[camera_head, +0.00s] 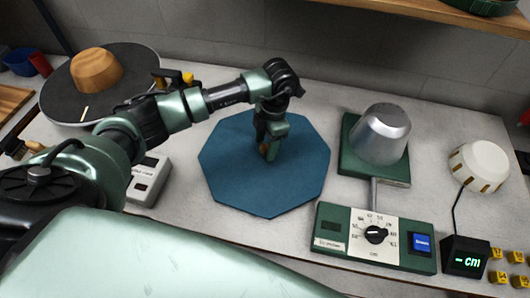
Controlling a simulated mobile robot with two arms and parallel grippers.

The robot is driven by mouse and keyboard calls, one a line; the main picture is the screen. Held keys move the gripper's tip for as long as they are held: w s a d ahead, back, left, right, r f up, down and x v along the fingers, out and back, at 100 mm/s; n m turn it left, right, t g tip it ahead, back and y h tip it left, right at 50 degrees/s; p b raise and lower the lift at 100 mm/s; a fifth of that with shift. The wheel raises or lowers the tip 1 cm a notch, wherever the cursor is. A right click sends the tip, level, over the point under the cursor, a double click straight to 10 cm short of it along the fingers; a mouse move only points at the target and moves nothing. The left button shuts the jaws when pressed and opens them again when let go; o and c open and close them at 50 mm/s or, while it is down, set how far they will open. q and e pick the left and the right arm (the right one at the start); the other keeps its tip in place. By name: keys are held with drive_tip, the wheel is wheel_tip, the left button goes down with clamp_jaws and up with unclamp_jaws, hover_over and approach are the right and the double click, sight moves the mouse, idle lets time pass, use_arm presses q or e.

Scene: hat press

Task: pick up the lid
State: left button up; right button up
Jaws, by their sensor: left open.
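A flat blue octagonal piece (236,188), which looks like the lid, lies in the middle of the worktop. A small brown part, perhaps its knob (264,150), shows near its centre, mostly hidden by my left gripper. My left gripper (269,154) points down over the middle of the blue piece, open, with its fingers at the brown part. I cannot tell whether they touch it. My right gripper is out of view.
At the right stand a metal hat block (381,134) on a green base, a dial box (375,238), a white drum (479,166) and a "cm" display (466,258). At the left are a dark round plate with a wooden block (97,69) and a grey box (149,180).

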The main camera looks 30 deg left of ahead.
use_arm(q)
clamp_jaws()
idle(1.4)
